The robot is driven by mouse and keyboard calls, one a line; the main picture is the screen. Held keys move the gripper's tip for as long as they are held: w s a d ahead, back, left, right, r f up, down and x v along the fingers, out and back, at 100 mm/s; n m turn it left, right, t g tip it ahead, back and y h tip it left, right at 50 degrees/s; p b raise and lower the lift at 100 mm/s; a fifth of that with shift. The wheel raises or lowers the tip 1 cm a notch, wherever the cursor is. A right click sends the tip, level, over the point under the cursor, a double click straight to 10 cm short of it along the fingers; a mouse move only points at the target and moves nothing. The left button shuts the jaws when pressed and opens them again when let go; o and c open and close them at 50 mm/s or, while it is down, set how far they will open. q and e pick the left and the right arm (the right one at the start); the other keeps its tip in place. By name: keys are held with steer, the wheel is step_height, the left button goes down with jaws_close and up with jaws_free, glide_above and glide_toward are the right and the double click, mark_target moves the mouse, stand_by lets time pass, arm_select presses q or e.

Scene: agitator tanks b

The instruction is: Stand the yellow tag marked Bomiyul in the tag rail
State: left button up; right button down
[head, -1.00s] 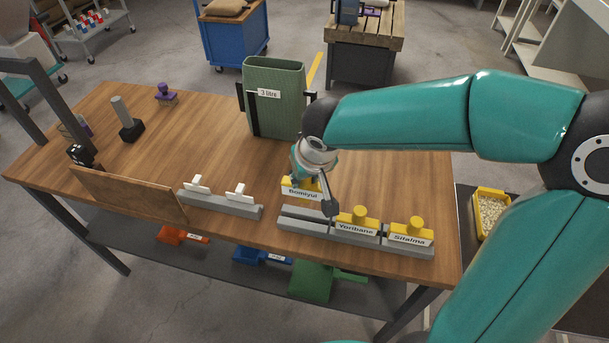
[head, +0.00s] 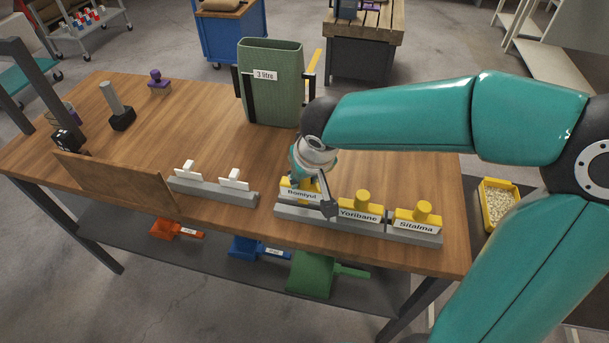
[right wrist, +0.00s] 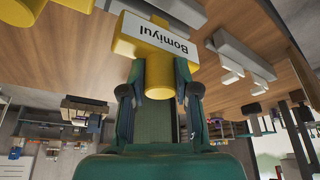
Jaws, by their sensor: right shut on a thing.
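The yellow tag marked Bomiyul (head: 300,195) is upright at the left end of the grey tag rail (head: 415,235). My right gripper (head: 311,182) is shut on its round knob. In the right wrist view the tag (right wrist: 155,38) shows upside down, with its knob between my fingers (right wrist: 160,85). I cannot tell whether the tag's foot is fully down in the slot or just above it. Yellow tags marked Yoribane (head: 360,212) and Sitalma (head: 417,222) stand to its right in the same rail. My left gripper is not in view.
A second grey rail (head: 215,191) with two white tags lies to the left, beside a brown board (head: 115,185). A green 3 litre container (head: 272,95) stands behind. Scoops lie on the shelf below. The table's front edge is close to the rail.

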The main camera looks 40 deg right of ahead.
steer(key=shift+b, duration=0.55)
stand_by(1.1)
steer(key=shift+f, duration=0.2)
steer(key=shift+f+b, duration=1.65)
steer(key=shift+b, duration=0.45)
steer(key=c, duration=0.8)
jaws_free()
steer(key=shift+r, duration=0.1)
steer(key=shift+o, duration=0.2)
